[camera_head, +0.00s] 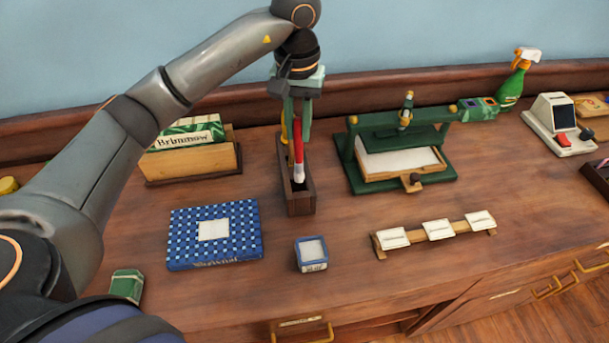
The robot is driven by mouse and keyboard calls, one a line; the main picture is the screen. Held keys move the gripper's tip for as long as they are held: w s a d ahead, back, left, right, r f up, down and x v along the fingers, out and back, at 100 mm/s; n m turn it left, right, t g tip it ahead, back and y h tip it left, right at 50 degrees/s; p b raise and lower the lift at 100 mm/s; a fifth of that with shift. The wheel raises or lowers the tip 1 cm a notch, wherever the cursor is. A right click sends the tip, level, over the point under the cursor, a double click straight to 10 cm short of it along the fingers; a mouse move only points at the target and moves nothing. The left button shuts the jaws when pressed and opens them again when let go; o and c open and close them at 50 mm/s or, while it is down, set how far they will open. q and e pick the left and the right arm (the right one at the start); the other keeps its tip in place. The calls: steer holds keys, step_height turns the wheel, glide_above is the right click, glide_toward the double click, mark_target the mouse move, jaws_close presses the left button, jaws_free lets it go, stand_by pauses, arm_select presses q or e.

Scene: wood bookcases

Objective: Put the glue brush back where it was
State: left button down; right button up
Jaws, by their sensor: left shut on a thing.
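The glue brush (298,152) has a red shaft and a pale lower end, and it hangs close to upright. My left gripper (297,112) is shut on its upper part. Directly below is a narrow dark wooden holder (300,206) with an open top. The brush's pale end is at the holder's opening in the picture; I cannot tell whether it is inside or just above. A yellow upright thing (284,126) shows beside the gripper, partly hidden by it. My right gripper is out of view.
A wooden box of cards (190,160) stands left of the holder, and a green press (400,150) stands to its right. In front are a blue checked box (183,240), a small blue-edged block (311,254) and a rack with white cards (438,231).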

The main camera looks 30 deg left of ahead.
mark_target(298, 162)
arm_select(q)
step_height(298, 162, down, 8)
steer(key=shift+r, duration=0.1)
stand_by(0.4)
steer(key=c, duration=0.8)
jaws_free()
steer(key=shift+o, duration=0.2)
step_height(298, 162, up, 12)
steer(key=shift+p, duration=0.35)
